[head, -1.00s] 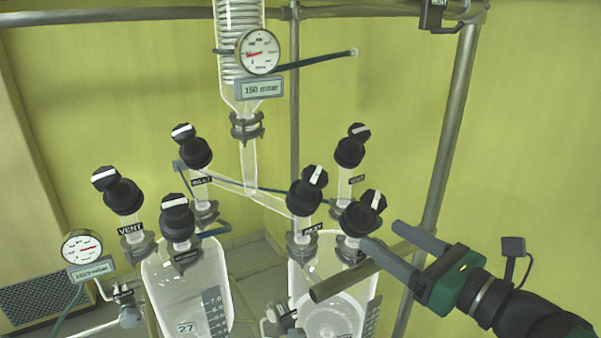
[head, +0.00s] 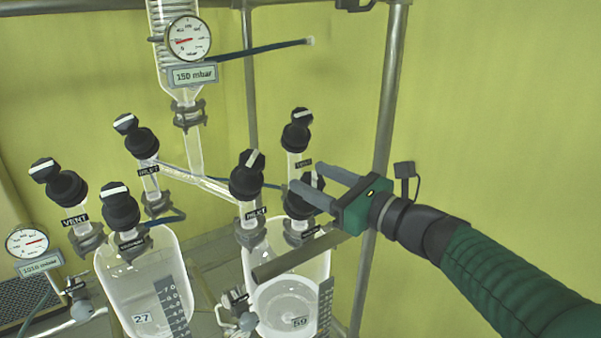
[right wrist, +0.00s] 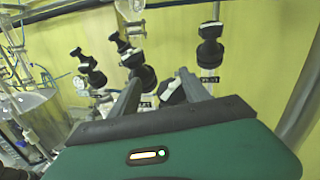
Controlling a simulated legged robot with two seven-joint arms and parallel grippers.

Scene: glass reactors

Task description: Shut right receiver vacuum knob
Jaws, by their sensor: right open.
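The right receiver's vacuum knob (head: 302,202) is black with a white bar and sits on the front right neck of the right glass vessel (head: 284,262). Its label is unreadable, and my gripper partly covers it in the head view. My right gripper (head: 305,178) is open, its two grey fingertips at the knob's top. In the right wrist view the white bar of a knob (right wrist: 172,91) shows between the fingers; whether they touch it I cannot tell. My left gripper is not in view.
The inlet knob (head: 247,175) stands close left of the fingers, and another black knob (head: 297,130) stands behind. The left vessel (head: 145,285) carries several similar knobs. A metal post (head: 388,110) rises behind my right arm. A gauge (head: 188,38) hangs above a 150 mbar sign.

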